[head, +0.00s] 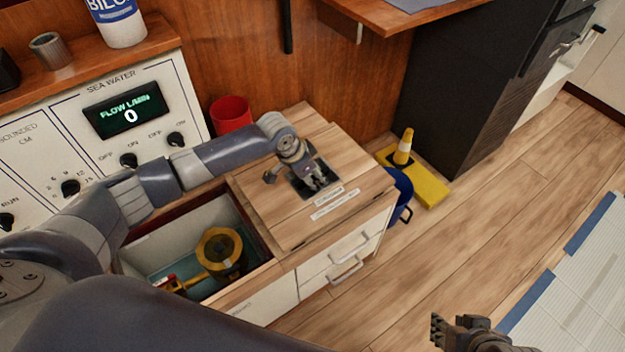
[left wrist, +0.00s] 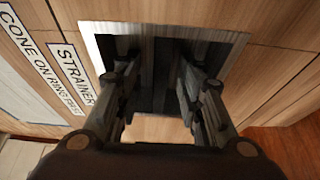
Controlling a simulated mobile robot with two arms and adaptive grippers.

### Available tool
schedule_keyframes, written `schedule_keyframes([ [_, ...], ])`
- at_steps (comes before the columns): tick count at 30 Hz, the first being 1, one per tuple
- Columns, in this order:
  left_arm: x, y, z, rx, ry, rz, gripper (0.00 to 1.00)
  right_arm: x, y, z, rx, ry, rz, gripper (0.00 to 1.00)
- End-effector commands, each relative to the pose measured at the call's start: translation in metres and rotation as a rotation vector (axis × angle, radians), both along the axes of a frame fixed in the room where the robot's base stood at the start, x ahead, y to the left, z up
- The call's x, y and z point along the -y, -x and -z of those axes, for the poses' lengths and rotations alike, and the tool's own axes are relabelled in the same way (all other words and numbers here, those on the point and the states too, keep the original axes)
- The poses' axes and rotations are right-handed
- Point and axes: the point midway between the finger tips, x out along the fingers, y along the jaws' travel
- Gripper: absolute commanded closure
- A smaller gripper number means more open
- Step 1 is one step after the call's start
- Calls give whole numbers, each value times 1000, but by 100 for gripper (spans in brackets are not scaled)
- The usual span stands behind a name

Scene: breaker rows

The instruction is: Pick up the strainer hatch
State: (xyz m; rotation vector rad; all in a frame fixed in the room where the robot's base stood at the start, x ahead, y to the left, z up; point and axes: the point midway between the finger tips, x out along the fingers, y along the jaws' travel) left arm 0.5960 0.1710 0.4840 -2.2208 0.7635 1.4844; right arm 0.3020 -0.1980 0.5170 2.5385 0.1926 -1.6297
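The strainer hatch (head: 275,205) is a flat wooden lid on the cabinet top, with a dark recess and white labels. It looks level and closed. In the left wrist view the hatch (left wrist: 275,70) surrounds a metal-rimmed recess (left wrist: 165,30), and a label reads "STRAINER". My left gripper (head: 312,183) is over the recess, pointing down. My right gripper (head: 436,330) is low at the right, away from the hatch.
An open bin (head: 258,240) left of the hatch holds a yellow round part (head: 220,252). A red cup (head: 231,114) stands behind. A control panel (head: 150,85) borders the left.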

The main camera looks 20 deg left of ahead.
Motion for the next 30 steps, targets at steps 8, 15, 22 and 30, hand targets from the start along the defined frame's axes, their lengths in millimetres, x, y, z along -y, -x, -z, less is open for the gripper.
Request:
schedule_keyframes([
  [8, 0, 0, 1, 0, 0, 0, 83, 1, 7, 3, -24, 4, 2, 68],
  [15, 0, 0, 1, -1, -1, 0, 100, 1, 7, 3, -25, 3, 1, 68],
  [22, 1, -2, -3, 7, 4, 1, 100, 1, 7, 2, -22, 3, 2, 68],
  [30, 1, -2, -3, 7, 3, 0, 100, -2, -6, -1, 27, -5, -2, 68],
])
